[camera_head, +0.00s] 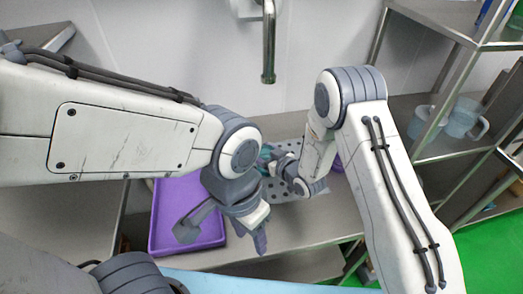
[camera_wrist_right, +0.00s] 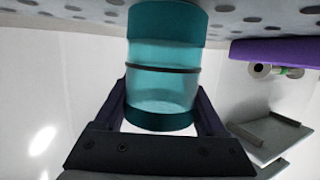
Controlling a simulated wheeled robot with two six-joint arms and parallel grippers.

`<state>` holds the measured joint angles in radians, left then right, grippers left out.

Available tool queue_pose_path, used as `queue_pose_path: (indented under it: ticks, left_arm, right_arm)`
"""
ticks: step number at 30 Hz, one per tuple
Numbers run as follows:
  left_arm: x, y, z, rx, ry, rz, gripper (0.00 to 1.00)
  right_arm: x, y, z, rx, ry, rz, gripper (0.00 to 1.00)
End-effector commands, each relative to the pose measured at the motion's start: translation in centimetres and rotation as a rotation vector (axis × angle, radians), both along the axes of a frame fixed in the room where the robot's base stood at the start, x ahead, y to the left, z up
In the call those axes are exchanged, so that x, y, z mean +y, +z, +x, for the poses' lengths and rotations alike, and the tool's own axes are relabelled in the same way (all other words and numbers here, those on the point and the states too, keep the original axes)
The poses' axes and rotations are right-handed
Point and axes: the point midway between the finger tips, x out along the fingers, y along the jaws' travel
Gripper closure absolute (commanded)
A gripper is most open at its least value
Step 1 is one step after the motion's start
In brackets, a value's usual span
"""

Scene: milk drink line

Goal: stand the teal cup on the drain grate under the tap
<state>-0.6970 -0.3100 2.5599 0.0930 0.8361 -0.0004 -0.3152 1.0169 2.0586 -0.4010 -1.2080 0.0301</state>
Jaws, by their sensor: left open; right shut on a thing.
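The teal cup (camera_wrist_right: 163,85) fills the middle of the right wrist view, a see-through cylinder with darker bands at both ends and a thin dark ring. My right gripper (camera_wrist_right: 162,105) is shut on it. The wrist picture appears upside down, and the cup's far end overlaps the perforated drain grate; contact cannot be told. In the head view a little of the cup (camera_head: 265,155) shows beside my right gripper (camera_head: 277,168), over the grey grate (camera_head: 312,187). The tap (camera_head: 269,45) hangs from the wall behind. My left gripper (camera_head: 223,236) is open and empty, nearer to me.
A purple tray (camera_head: 160,222) lies on the counter left of the grate, partly behind my left gripper. Another purple piece (camera_head: 337,162) shows behind my right arm. A metal shelf rack at right holds grey-blue cups (camera_head: 463,119). Some counter front is bare.

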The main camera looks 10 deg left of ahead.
Motion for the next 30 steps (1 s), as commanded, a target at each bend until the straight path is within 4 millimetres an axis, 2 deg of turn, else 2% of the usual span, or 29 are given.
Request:
queue_pose_path:
  ticks: [13, 14, 15, 16, 26, 30]
  left_arm:
    - [0.0, -0.4, 0.0, 0.000, 0.000, 0.000, 0.50]
    - [0.0, -0.3, 0.0, 0.000, 0.000, 0.000, 0.50]
    - [0.0, -0.2, 0.0, 0.000, 0.000, 0.000, 0.50]
    - [0.0, -0.2, 0.0, 0.000, 0.000, 0.000, 0.50]
    - [0.0, 0.4, 0.0, 0.000, 0.000, 0.000, 0.50]
    - [0.0, -0.4, 0.0, 0.000, 0.000, 0.000, 0.50]
  right_arm:
    - [0.0, -1.0, 0.0, -0.001, 0.000, 0.000, 0.89]
    - [0.0, -0.8, 0.0, -0.001, 0.000, 0.000, 0.20]
    - [0.0, -0.8, 0.0, -0.001, 0.000, 0.000, 0.04]
    - [0.0, -0.8, 0.0, -0.001, 0.000, 0.000, 0.00]
    - [0.0, -0.1, 0.0, -0.001, 0.000, 0.000, 0.00]
    - [-1.4, 0.0, -1.4, 0.000, -0.002, 0.000, 0.00]
